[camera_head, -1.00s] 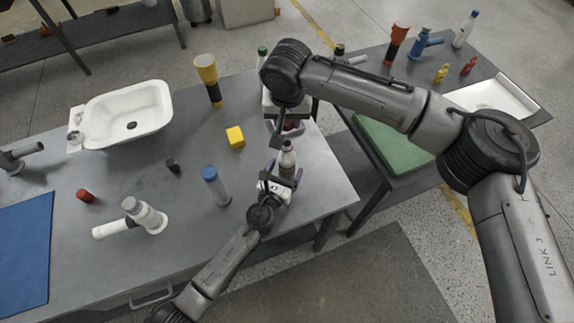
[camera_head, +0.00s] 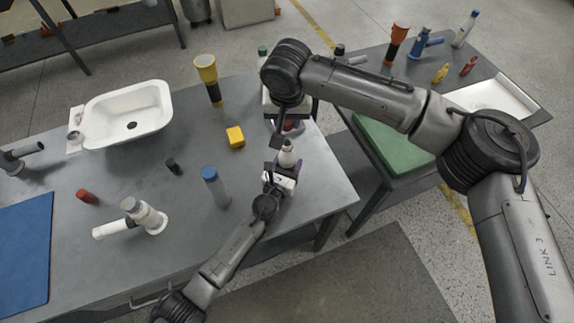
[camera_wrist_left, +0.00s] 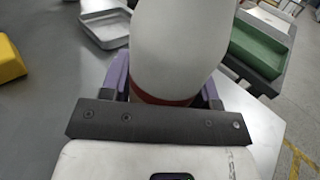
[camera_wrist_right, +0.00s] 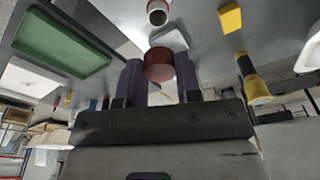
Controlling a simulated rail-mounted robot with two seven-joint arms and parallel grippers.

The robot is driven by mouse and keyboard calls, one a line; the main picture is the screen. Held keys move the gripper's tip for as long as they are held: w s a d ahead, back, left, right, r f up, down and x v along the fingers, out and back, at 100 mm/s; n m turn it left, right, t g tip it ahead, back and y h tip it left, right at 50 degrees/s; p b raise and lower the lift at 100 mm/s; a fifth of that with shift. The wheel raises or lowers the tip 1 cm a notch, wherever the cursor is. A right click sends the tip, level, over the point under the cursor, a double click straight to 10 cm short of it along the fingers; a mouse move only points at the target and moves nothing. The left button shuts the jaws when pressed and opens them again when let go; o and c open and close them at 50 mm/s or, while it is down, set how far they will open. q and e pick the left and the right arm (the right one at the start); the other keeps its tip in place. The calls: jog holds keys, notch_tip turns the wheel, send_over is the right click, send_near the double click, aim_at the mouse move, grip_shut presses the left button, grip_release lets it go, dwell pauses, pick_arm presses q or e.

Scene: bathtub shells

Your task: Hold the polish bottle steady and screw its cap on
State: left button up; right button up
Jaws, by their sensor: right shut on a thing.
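The polish bottle (camera_head: 287,158) stands upright near the table's right end, pale with a dark red band low down in the left wrist view (camera_wrist_left: 180,45). My left gripper (camera_head: 283,168) has its purple fingers on either side of the bottle, and a small gap seems to show at one finger. My right gripper (camera_wrist_right: 160,75) is shut on the ribbed red cap (camera_wrist_right: 158,66). The cap is apart from the bottle, whose round top (camera_wrist_right: 157,14) shows beyond it in the right wrist view. In the head view my right wrist partly hides the cap.
A white tray (camera_wrist_left: 103,27) lies behind the bottle. A green tray (camera_head: 397,148) is on the side table. The table between the sink (camera_head: 128,110) and block is clear.

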aim_at(287, 140)
pick_arm(q)
jog(key=c, duration=0.8)
jog(key=shift+c, duration=0.2)
pick_arm(e)
jog(key=shift+f, duration=2.5)
jog(key=shift+f, duration=0.15)
jog(key=shift+f, duration=0.75)
jog(key=shift+f, duration=0.5)
